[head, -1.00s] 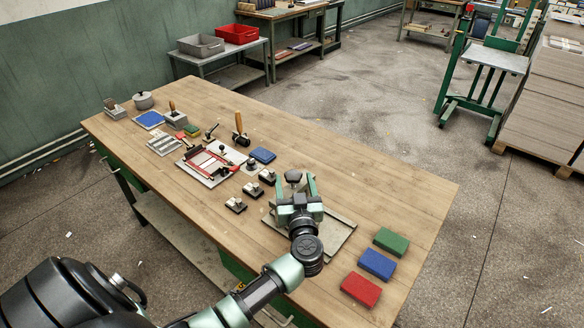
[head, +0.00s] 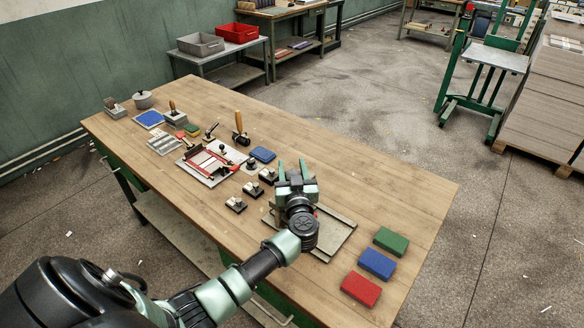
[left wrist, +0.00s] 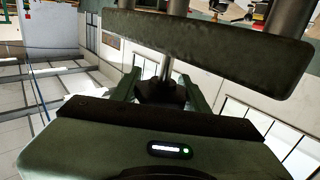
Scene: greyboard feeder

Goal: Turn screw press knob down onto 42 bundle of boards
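The screw press stands near the right end of the bench; its base plate (head: 336,238) shows beside my arm in the head view. My left gripper (head: 292,168) is over the press, with its two green fingers apart. In the left wrist view, the dark press knob (left wrist: 160,92) sits between these fingers, on a screw below the press crossbar (left wrist: 210,42) in the picture. I cannot tell whether the fingers touch it. In the head view my gripper hides the knob and most of the press. The bundle of boards under it cannot be made out. My right gripper is not in view.
Green (head: 391,241), blue (head: 376,264) and red (head: 360,289) blocks lie right of the press. Small dark clamps (head: 253,189) stand close on its left. A white board with a red frame (head: 212,163) lies farther left. The bench's back right is clear.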

